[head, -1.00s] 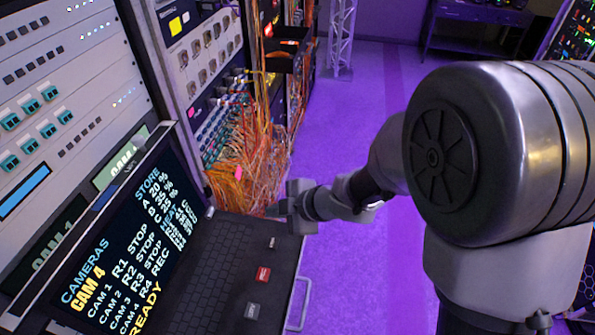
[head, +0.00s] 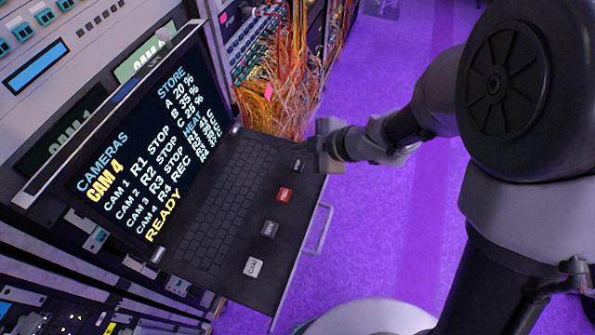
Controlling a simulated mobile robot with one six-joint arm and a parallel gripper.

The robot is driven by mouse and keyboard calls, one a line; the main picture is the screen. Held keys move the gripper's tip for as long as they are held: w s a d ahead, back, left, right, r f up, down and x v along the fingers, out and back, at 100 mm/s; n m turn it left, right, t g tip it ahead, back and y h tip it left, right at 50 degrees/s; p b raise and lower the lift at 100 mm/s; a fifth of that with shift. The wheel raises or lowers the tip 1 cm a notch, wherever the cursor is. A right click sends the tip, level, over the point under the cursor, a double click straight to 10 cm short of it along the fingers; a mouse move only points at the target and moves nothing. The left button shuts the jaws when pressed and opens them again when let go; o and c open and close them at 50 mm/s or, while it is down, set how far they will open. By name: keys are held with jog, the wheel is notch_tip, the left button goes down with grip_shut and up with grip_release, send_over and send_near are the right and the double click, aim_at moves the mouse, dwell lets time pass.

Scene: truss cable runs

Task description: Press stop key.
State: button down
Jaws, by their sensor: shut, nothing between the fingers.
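A fold-out console has a dark keyboard deck (head: 235,240) and a raised screen (head: 140,160). The screen reads CAMERAS, CAM 4 and READY; CAM 1 to 3 show STOP, CAM 4 shows REC. Along the deck's right side stand separate keys: a dark key (head: 298,165) at the far end, a red key (head: 284,195), a grey key (head: 269,229) and a white key (head: 253,267) nearest. Their small labels are hard to read, so I cannot tell which is the stop key. My gripper (head: 314,152) is shut and empty at the deck's far right corner, close to the dark key; contact cannot be told.
A handle (head: 318,229) sticks out from the deck's right edge. Orange cables (head: 280,95) hang from the rack behind the console. The purple floor (head: 385,235) to the right is open, apart from my own arm and base.

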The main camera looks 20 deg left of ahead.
aim_at(301, 167)
jog(key=shift+f+b, duration=0.6)
jog(key=shift+f, duration=0.8)
jog(key=shift+f, duration=0.1)
dwell(0.8)
jog(key=shift+f, duration=0.3)
jog(key=shift+f+b, duration=0.4)
jog(key=shift+b, duration=0.1)
dwell(0.3)
dwell(0.4)
jog(key=shift+r+p, duration=0.8)
jog(key=shift+p, duration=0.15)
notch_tip(301, 167, up, 5)
jog(key=p, duration=0.5)
jog(key=shift+r, duration=0.1)
